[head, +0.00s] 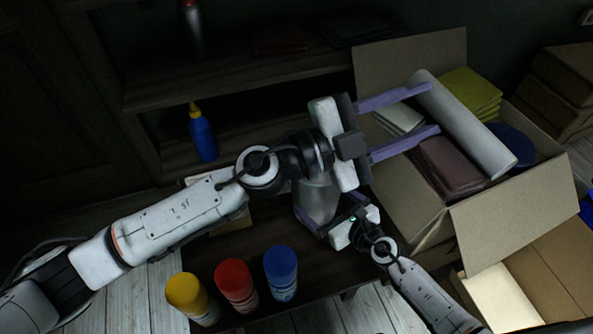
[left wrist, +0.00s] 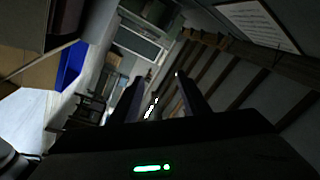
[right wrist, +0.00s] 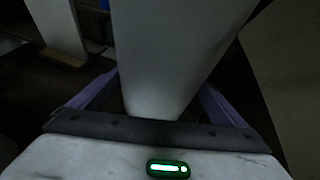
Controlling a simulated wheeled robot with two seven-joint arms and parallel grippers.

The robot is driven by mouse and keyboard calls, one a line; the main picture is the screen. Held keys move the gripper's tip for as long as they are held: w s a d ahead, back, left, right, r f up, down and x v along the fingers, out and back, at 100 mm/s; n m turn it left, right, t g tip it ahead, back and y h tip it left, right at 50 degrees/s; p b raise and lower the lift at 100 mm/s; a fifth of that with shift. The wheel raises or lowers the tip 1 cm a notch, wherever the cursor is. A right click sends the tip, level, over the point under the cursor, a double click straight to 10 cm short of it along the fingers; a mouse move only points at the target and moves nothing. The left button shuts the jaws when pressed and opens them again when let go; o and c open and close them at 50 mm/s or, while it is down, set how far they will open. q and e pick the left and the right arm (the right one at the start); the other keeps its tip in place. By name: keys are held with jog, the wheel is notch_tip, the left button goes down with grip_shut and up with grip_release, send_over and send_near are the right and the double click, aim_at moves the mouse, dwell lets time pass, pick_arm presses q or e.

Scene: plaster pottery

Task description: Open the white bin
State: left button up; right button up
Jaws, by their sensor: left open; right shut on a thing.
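The white bin (head: 316,200) is a pale, tapered container on the dark table in the head view, partly hidden under my left arm. It fills the middle of the right wrist view (right wrist: 170,50). My right gripper (head: 328,208) is shut on it, a purple finger on each side. Its top and lid are hidden, so I cannot tell whether it is open. My left gripper (head: 434,110) is open and empty, its purple fingers reaching right over a cardboard box (head: 505,222), away from the bin. In the left wrist view nothing is between the fingers (left wrist: 157,95).
A white roll (head: 465,125) and folded cloths lie in the cardboard box. Yellow (head: 192,298), red (head: 236,284) and blue (head: 281,271) cans stand along the table's front. A blue bottle (head: 202,134) stands on the shelf behind my left arm.

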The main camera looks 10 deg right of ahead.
pick_arm(q)
jog(key=w+a+f+n+t+y, duration=0.3)
jog(key=a+f+n+t+y, duration=0.65)
jog(key=a+f+n, duration=0.85)
jog(key=shift+n+g+y, duration=0.5)
jog(key=shift+g+y, duration=0.25)
jog(key=shift+g, duration=0.1)
jog(key=x, duration=0.4)
jog(key=r+x, duration=0.1)
jog(key=x, duration=0.3)
jog(key=d+r+x, duration=0.1)
jog(key=x, duration=0.3)
jog(key=shift+w+r, duration=0.1)
grip_shut()
jog(key=shift+r, duration=0.2)
